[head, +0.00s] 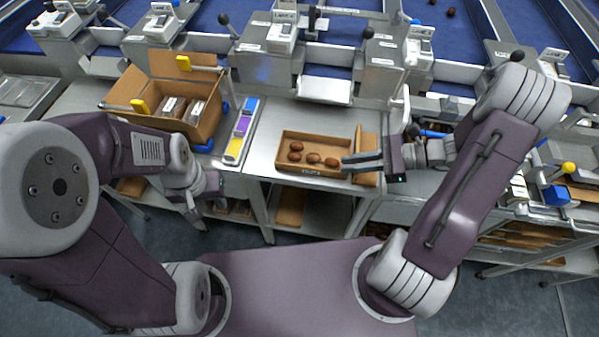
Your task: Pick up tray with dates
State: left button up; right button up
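A shallow brown cardboard tray (283,167) rests on the steel bench in the middle of the head view. Several dark brown dates (313,158) lie in it, spread along its floor. My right gripper (345,164) reaches in from the right, with its fingers pointing left at the tray's right end. The fingers overlap that end in this view; I cannot tell whether they touch or grip the wall. My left gripper (195,208) hangs low in front of the bench at the left, apart from the tray. Its finger opening is unclear.
An open cardboard box (141,118) with packed trays stands left of the tray. A strip of blue, purple and yellow blocks (241,125) lies between them. Steel chute machines (265,68) line the back. Another brown tray or panel (367,178) sits under my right gripper.

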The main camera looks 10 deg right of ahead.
aim_at(327, 171)
jog(key=d, duration=0.1)
jog(key=d+f, duration=0.1)
jog(key=d+f+m+t, duration=0.1)
jog(key=shift+s, duration=0.25)
jog(key=shift+a, duration=0.15)
jog(key=x, duration=0.4)
jog(key=shift+s+a+r, duration=0.1)
jog(key=shift+r, duration=0.15)
pick_arm(q)
jog(key=shift+d+f, duration=0.35)
jog(key=shift+f, duration=0.1)
pick_arm(e)
jog(key=shift+a+f, duration=0.1)
jog(key=shift+f, duration=0.05)
jog(key=x, duration=0.4)
jog(key=shift+a, duration=0.25)
jog(key=shift+a+f, duration=0.15)
jog(key=shift+a, duration=0.1)
jog(key=shift+d, duration=0.1)
grip_shut()
pick_arm(q)
jog(key=shift+a, duration=0.1)
